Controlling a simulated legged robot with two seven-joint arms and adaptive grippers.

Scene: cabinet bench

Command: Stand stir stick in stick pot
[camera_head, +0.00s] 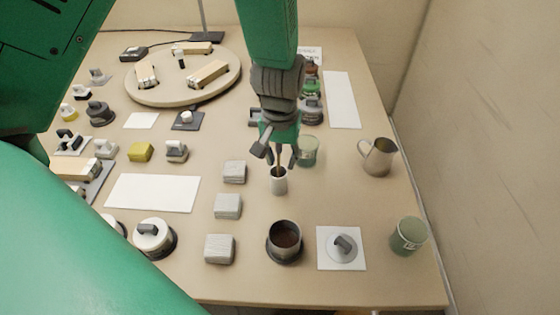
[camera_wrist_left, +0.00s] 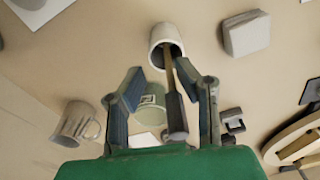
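The stick pot (camera_head: 279,185) is a small white cup standing on the bench. It also shows in the left wrist view (camera_wrist_left: 157,36). The stir stick (camera_head: 278,170) is thin and brown, with its lower end inside the pot's mouth. In the left wrist view the stick (camera_wrist_left: 169,68) runs from the pot to a dark grip piece between the fingers. My left gripper (camera_head: 279,158) is just above the pot. Its fingers (camera_wrist_left: 158,68) are spread apart on either side of the stick, with a visible gap. My right gripper is not in view.
A green cup (camera_head: 308,152) stands close behind the pot. A dark coffee cup (camera_head: 285,240) is in front, and grey blocks (camera_head: 228,206) are to the left. A metal pitcher (camera_head: 378,157) and another green cup (camera_head: 408,236) stand at right.

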